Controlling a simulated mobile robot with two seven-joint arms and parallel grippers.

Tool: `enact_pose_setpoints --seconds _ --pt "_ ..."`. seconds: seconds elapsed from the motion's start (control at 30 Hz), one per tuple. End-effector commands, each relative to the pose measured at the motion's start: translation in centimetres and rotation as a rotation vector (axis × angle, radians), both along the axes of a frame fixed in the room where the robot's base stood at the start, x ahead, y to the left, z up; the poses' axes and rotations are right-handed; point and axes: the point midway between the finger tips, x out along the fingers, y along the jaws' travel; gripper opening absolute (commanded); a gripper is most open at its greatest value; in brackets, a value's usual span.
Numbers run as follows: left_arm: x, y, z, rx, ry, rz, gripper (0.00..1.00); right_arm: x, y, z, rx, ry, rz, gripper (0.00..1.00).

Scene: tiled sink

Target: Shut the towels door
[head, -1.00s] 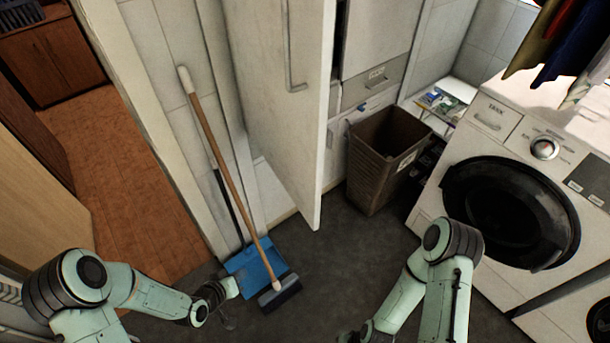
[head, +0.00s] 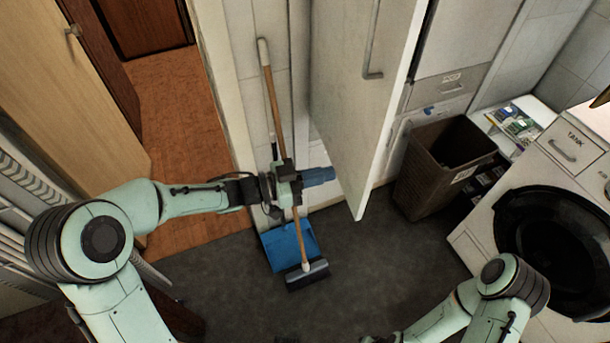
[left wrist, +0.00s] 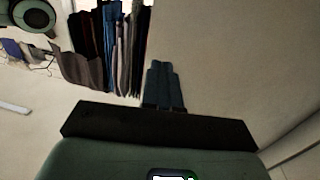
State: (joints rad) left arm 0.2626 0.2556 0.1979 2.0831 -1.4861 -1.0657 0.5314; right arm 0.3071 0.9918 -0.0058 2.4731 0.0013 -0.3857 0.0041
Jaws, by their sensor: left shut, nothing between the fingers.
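A tall white cabinet door (head: 357,110) with a long vertical handle (head: 375,40) stands open in the head view, its free edge toward me. No towels label is readable on it. My left gripper (head: 322,175) is shut and empty, left of the door's handle face and pointing at it. A gap seems to show between fingertips and door, but contact is hard to judge. In the left wrist view the shut fingers (left wrist: 163,85) lie before a plain pale surface.
A broom (head: 271,90) and blue dustpan (head: 290,246) stand at the wall behind my left gripper. A brown basket (head: 440,165) and a washing machine (head: 480,240) stand right of the door. Hanging clothes (left wrist: 105,45) show in the left wrist view. Dark floor is clear before the door.

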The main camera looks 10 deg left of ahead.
Motion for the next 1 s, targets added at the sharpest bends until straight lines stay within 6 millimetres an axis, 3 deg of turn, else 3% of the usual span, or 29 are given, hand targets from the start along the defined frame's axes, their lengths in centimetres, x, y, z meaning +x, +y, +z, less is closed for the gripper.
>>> enact_pose_setpoints --seconds 0.2,0.4,1.0 --pt "2.0 -3.9 0.1 0.0 0.001 -0.002 0.0 0.3 0.0 0.6 0.0 -0.003 0.0 0.0" --pt "3.1 -5.8 0.0 0.0 0.001 0.0 0.0 0.5 0.0 0.9 0.0 -0.006 0.0 0.0" --pt "3.5 -6.6 -0.1 0.0 0.0 0.007 0.0 0.4 0.0 0.6 0.0 -0.004 0.0 0.0"
